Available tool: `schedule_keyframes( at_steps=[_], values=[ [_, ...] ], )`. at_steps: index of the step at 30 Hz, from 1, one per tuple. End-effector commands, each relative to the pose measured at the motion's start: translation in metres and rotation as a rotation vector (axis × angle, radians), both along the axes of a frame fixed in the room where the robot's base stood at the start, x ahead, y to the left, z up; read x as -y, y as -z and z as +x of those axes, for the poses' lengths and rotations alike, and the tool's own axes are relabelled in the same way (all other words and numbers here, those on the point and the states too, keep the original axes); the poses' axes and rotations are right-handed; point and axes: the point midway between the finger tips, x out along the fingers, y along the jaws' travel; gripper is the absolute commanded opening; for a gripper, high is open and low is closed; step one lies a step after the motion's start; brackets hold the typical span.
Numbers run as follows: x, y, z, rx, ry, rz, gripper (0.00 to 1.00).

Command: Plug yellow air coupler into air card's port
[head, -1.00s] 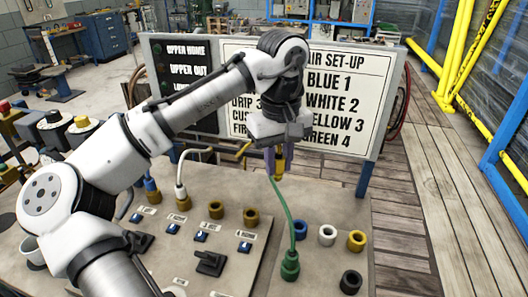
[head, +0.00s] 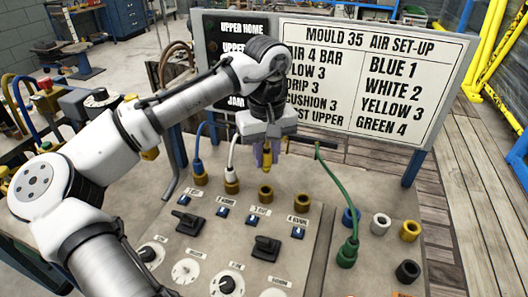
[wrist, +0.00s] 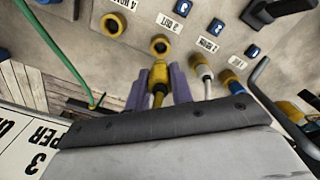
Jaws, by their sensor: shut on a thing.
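My gripper (head: 265,156) has purple fingers shut on the yellow air coupler (head: 266,160), held upright above the bench panel. The wrist view also shows the coupler (wrist: 159,74) between the fingers. The brass port labelled 3 (head: 265,193) is empty, just below the coupler in the head view; it also shows in the wrist view (wrist: 160,45). The coupler looks apart from it. The air card (head: 365,85) reads blue 1, white 2, yellow 3, green 4. An empty port 4 (head: 299,200) stands to the right.
The blue coupler (head: 198,170) and white coupler (head: 231,175) stand in ports to the left. The green coupler (head: 347,252) stands at right with its hose arching up. Black handles (head: 265,247) stand in front.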

Motion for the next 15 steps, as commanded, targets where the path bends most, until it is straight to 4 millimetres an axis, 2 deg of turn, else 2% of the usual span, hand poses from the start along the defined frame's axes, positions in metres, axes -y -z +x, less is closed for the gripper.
schedule_keyframes(
  at_steps=[12,15],
  values=[
    [-0.001,0.04,0.0,0.0,-0.001,0.002,0.0],
    [0.0,0.045,0.0,-0.002,0.0,-0.002,0.0]
  ],
)
